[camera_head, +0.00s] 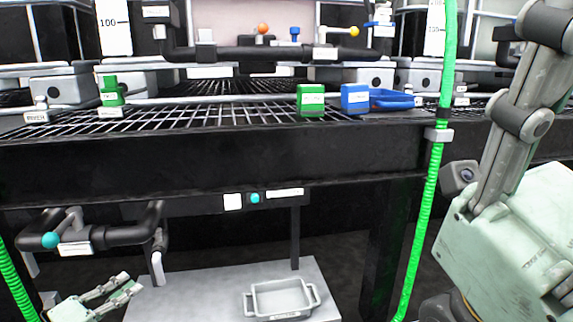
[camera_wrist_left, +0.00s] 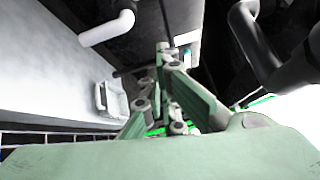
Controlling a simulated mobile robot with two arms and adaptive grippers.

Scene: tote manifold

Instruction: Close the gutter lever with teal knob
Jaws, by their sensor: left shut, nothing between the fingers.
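The teal knob (camera_head: 50,240) sits on the end of the short grey gutter lever (camera_head: 64,226), on the dark pipe at the lower left of the head view. The lever slants up and right from the knob, with a white label below. My left gripper (camera_head: 130,284) is below and to the right of the knob, apart from it, shut and empty. In the left wrist view its green fingers (camera_wrist_left: 163,55) point away from the camera. A small teal patch (camera_wrist_left: 187,54) shows beyond them; I cannot tell whether it is the knob. My right gripper is out of view.
A grey platform (camera_head: 200,285) with a small grey tray (camera_head: 281,297) lies at the lower middle. A dark beam (camera_head: 210,160) and wire rack (camera_head: 225,115) span above. A green hose (camera_head: 425,210) hangs at the right. White pipe ends (camera_head: 157,268) hang near the left gripper.

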